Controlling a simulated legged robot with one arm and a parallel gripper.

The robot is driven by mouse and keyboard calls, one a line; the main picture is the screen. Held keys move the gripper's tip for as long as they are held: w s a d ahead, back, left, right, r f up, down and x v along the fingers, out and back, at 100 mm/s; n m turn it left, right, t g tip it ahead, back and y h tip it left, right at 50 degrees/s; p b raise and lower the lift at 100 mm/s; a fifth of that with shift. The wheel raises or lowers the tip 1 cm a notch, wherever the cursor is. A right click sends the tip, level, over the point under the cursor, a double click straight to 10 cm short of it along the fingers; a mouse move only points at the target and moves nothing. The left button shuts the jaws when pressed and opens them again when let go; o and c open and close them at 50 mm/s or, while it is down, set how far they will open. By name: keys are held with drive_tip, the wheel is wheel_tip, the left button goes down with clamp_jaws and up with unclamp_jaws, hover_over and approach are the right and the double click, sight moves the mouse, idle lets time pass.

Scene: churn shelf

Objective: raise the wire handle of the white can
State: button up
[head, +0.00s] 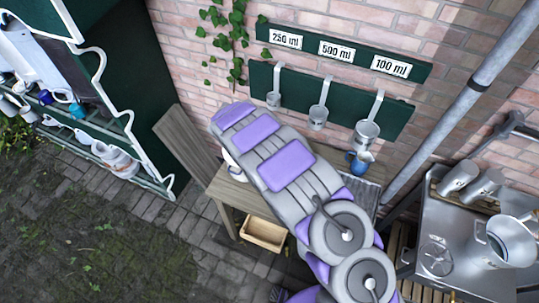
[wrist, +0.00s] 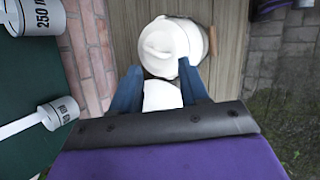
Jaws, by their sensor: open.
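The white can (wrist: 172,42) stands on a wooden table in the wrist view, seen from above with its pale lid. A short brown piece (wrist: 213,41) shows at its right side and may be the grip of the wire handle; the wire itself is hard to make out. My gripper (wrist: 159,68) is open, its two blue fingers pointing at the can's near side. A white patch shows between the fingers; I cannot tell whether they touch anything. In the head view my arm hides my gripper and most of the can, leaving a white edge (head: 228,158).
The wooden table (head: 234,192) stands against the brick wall. Measuring cups hang on a green board (head: 342,104) above it, close left of my gripper in the wrist view. A metal stand with cans (head: 445,235) is at right, a green shelf (head: 110,125) at left. Paving at lower left is clear.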

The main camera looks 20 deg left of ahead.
drive_tip(key=a+r+p, duration=0.1)
drive_tip(key=a+r, duration=0.2)
drive_tip(key=r, duration=0.4)
drive_tip(key=a+r+p, duration=0.2)
drive_tip(key=r, duration=0.5)
drive_tip(key=shift+a, duration=0.4)
idle(0.8)
drive_tip(key=shift+w, duration=0.15)
drive_tip(key=b+v, duration=0.2)
drive_tip(key=v, duration=1.5)
drive_tip(key=shift+b, duration=0.3)
drive_tip(key=shift+a+r, duration=0.1)
drive_tip(key=shift+a, duration=0.05)
drive_tip(key=shift+w, duration=0.15)
